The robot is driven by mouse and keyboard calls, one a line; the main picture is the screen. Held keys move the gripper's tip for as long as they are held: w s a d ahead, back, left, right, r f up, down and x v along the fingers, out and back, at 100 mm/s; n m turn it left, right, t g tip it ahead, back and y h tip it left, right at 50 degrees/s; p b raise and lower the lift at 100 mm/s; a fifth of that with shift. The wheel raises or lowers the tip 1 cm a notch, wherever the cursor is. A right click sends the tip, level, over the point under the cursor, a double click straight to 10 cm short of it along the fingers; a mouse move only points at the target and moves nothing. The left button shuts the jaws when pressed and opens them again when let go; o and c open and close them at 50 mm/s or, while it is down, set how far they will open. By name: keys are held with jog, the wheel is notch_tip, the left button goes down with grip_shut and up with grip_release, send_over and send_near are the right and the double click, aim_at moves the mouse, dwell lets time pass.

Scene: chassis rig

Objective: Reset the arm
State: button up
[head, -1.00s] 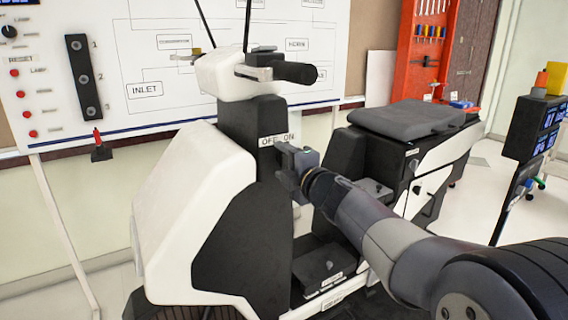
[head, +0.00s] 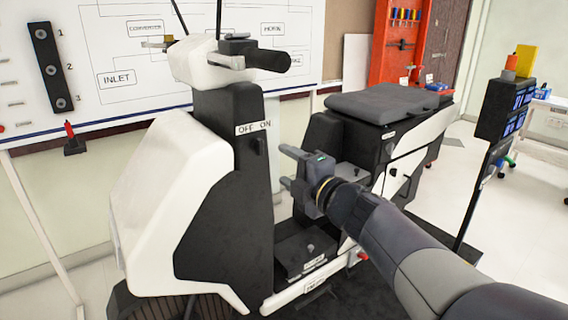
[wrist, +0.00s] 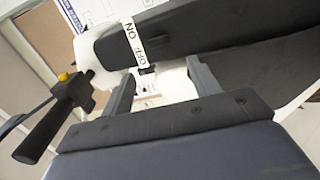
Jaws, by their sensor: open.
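My gripper (head: 283,167) is open and empty, in front of the black front column of a white and black scooter (head: 165,195). Its two fingers point left in the head view, below and right of the OFF/ON label (head: 253,127). A small dark switch (head: 259,145) sits under the word ON. In the wrist view my gripper's fingers (wrist: 162,88) stand apart with nothing held between them. The OFF/ON label (wrist: 131,42) shows tilted beyond them. The fingers appear clear of the column.
The scooter's handlebar (head: 262,58) is above my gripper and its seat (head: 383,103) is behind. A whiteboard (head: 115,90) stands at the back left, a red tool panel (head: 398,45) at the back.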

aim_at(260, 148)
jog(key=b+x, duration=0.1)
jog(key=x, duration=1)
jog(key=shift+s, duration=0.1)
jog(key=shift+d, duration=0.1)
